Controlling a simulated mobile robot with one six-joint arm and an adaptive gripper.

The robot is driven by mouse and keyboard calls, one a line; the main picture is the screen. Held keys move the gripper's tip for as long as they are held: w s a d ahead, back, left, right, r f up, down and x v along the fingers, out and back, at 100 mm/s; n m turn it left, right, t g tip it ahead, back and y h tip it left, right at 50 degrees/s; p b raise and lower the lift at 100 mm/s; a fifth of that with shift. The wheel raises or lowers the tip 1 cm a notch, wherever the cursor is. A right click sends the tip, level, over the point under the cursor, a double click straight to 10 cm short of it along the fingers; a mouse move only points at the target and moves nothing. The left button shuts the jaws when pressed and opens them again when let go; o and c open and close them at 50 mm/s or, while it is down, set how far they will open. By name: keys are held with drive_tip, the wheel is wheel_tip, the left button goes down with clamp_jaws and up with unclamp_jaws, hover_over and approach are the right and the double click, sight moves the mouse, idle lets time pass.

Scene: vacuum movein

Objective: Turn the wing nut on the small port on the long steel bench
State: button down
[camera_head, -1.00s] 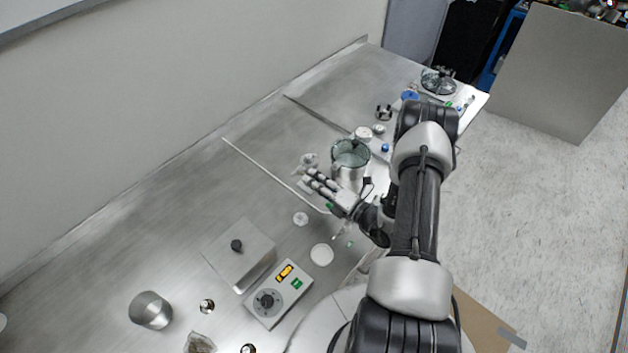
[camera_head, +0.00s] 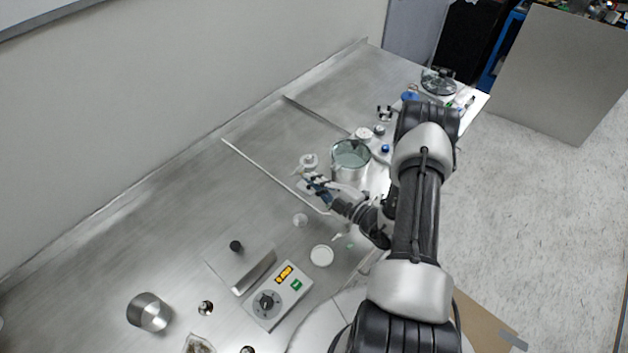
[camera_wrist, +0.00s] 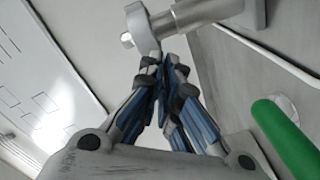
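The small port (camera_head: 308,160) is a pale fitting on the left side of the open steel vessel (camera_head: 350,162). In the wrist view, a grey clamp ring (camera_wrist: 140,32) with a bolt end sits around a steel tube (camera_wrist: 205,12). My gripper (camera_head: 308,178) is at the port, and its blue-padded fingers show in the wrist view (camera_wrist: 162,62). The fingers converge to a narrow gap, with the tips against or just below the clamp ring. The wing nut is not clearly seen; the tips may cover it. I cannot tell whether it is pinched.
A green rod-like part (camera_wrist: 288,138) is close on the right in the wrist view. A controller box (camera_head: 277,296), a steel cup (camera_head: 149,312) and a white lid (camera_head: 321,256) are on the bench (camera_head: 150,210). A long thin rod (camera_head: 262,168) lies left of the port.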

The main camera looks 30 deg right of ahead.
drive_tip(key=shift+a+f+m, duration=0.1)
drive_tip(key=shift+m, duration=4.1)
drive_tip(key=c, duration=2.3)
unclamp_jaws()
drive_tip(key=o, duration=0.5)
drive_tip(key=shift+c, duration=0.2)
